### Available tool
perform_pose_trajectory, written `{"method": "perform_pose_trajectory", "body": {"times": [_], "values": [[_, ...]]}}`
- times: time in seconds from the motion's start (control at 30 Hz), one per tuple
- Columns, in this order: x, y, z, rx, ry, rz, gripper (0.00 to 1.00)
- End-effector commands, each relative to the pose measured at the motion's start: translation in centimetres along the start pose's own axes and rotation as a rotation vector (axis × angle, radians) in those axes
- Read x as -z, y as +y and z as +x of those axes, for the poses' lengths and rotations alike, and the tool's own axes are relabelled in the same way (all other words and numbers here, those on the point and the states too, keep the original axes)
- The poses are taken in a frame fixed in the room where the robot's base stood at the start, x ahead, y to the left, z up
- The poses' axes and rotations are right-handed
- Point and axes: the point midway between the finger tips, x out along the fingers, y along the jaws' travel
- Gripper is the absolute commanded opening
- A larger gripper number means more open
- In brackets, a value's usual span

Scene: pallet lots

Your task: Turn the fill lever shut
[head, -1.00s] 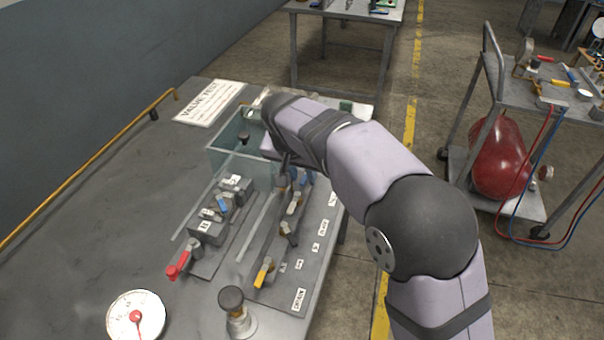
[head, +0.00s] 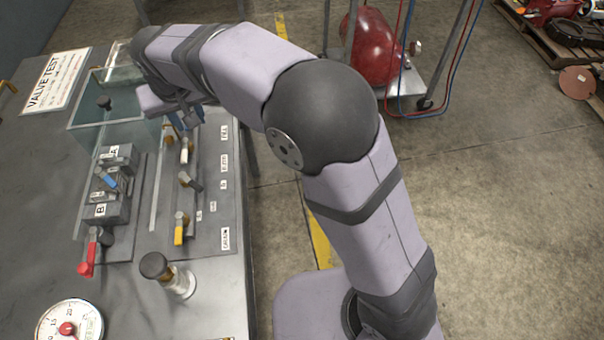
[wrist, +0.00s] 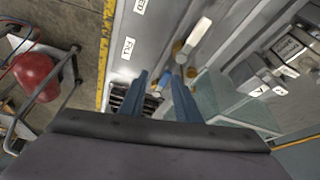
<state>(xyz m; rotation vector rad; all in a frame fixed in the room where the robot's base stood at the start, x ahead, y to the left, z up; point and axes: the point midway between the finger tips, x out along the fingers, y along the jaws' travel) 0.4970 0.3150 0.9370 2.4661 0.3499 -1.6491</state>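The fill lever is blue; its handle (wrist: 164,80) shows partly in the wrist view, near the FILL label (wrist: 127,48). In the head view my gripper (head: 190,116) is low over the far end of the valve panel (head: 208,170), partly hidden by my wrist.
A white lever (wrist: 198,36) stands close by; it also shows in the head view (head: 185,150). Grey (head: 190,180) and yellow (head: 180,229) levers follow nearer. A glass tank (head: 88,120), valve blocks (head: 100,207), red lever (head: 88,258) and gauge (head: 70,322) lie left.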

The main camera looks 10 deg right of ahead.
Motion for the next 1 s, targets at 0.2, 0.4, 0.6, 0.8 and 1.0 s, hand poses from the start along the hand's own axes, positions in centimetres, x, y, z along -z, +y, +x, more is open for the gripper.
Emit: {"method": "perform_pose_trajectory", "body": {"times": [0.2,0.4,0.6,0.8,1.0], "values": [[0.1,1.0,0.2,0.053,0.002,-0.128,0.29],[0.2,1.6,0.3,0.102,0.0,-0.246,0.29],[0.4,2.3,0.3,0.151,0.001,-0.364,0.29],[0.8,3.0,0.5,0.203,0.001,-0.489,0.29],[1.1,3.7,0.7,0.258,0.0,-0.623,0.29]]}}
